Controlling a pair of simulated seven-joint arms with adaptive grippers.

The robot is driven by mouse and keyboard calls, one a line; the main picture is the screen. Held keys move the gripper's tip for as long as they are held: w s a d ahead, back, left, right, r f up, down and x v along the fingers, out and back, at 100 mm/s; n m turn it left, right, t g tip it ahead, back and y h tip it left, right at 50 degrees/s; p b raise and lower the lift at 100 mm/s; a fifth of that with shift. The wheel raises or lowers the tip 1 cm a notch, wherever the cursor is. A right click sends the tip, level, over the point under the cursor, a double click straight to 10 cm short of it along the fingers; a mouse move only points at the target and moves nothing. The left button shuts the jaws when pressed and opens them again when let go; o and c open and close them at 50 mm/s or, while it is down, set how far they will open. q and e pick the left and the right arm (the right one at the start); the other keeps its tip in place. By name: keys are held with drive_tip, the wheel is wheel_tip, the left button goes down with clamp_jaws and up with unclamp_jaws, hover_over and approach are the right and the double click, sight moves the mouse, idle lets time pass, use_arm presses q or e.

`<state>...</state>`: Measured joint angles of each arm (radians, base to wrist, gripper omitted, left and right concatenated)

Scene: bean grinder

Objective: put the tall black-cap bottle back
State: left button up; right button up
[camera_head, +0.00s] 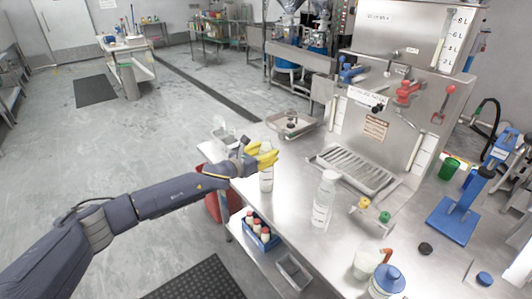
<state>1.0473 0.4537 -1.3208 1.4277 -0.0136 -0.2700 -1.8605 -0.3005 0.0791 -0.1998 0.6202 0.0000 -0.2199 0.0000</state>
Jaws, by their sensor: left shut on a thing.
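My left gripper (263,159), with yellow fingers, is shut around the upper part of a pale bottle (266,181) at the left edge of the steel counter. The bottle is upright, with its lower body showing below the fingers. I cannot make out a black cap on it, and I cannot tell whether its base touches the counter. Another tall, clear-white bottle (323,203) with a white cap stands on the counter to the right of the gripper. My right gripper is out of view.
The steel machine (398,95) and its drip grate (356,169) stand behind. A metal tray (292,124) lies at the back left of the counter. A blue crate of small bottles (262,238) is on the lower shelf. A blue-lidded jug (387,281) stands at the front.

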use_arm(q)
drive_tip(key=o, duration=1.5)
drive_tip(key=shift+f, duration=0.15)
drive_tip(key=shift+o, duration=0.2)
